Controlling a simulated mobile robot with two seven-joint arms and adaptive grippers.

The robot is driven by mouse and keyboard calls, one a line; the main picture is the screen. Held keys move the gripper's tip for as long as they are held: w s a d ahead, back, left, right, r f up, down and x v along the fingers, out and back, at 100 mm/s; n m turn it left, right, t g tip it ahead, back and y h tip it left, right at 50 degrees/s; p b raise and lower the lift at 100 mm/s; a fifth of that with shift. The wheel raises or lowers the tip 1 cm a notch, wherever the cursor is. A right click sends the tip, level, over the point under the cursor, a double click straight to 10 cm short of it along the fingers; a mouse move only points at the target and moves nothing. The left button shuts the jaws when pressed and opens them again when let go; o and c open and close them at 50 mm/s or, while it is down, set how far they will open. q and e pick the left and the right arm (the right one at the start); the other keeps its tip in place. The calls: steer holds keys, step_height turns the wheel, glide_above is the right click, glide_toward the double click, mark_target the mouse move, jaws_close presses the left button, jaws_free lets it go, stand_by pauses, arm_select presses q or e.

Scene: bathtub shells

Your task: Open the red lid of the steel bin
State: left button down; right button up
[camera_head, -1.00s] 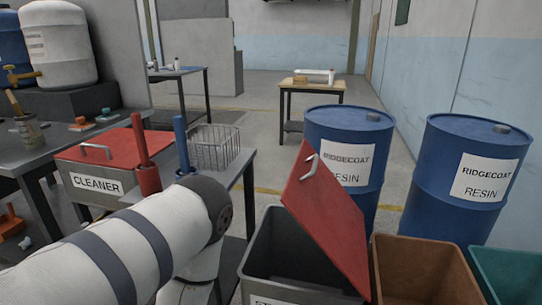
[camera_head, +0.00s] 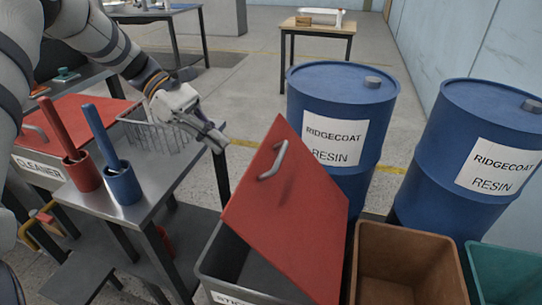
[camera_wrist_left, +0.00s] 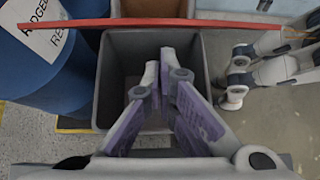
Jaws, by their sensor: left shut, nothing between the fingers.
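The red lid (camera_head: 285,215) of the steel bin stands raised and tilted, with its metal handle (camera_head: 274,160) facing up and left. The grey bin (camera_head: 222,262) below it shows an open, dark inside; its front label is cut off by the picture's lower edge. In the left wrist view the lid is seen edge-on as a red strip (camera_wrist_left: 190,22) beyond the bin opening (camera_wrist_left: 205,75). My left gripper (camera_head: 218,140) is shut and empty, left of the lid's upper corner and apart from the lid. In the left wrist view its fingertips (camera_wrist_left: 160,65) appear over the bin opening.
Blue resin drums (camera_head: 340,90) stand behind the lid. Brown (camera_head: 405,245) and green (camera_head: 505,270) bins stand right.

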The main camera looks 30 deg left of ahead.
arm_select(q)
steer(key=w+d+f+t, duration=0.1)
steer(key=d+f, duration=0.4)
steer(key=d, duration=0.1)
steer(key=shift+w+f, duration=0.2)
steer(key=shift+w, duration=0.1)
arm_select(e)
steer(key=s, duration=0.1)
steer(key=s+d, duration=0.1)
steer(key=s+n, duration=0.1)
steer(key=shift+s+d+f+g+h, duration=0.15)
steer(key=shift+f+g+h, duration=0.15)
steer(key=shift+f+g, duration=0.1)
arm_select(q)
steer(key=shift+w+d, duration=0.1)
steer(key=shift+d, duration=0.05)
arm_select(e)
steer(key=shift+s, duration=0.1)
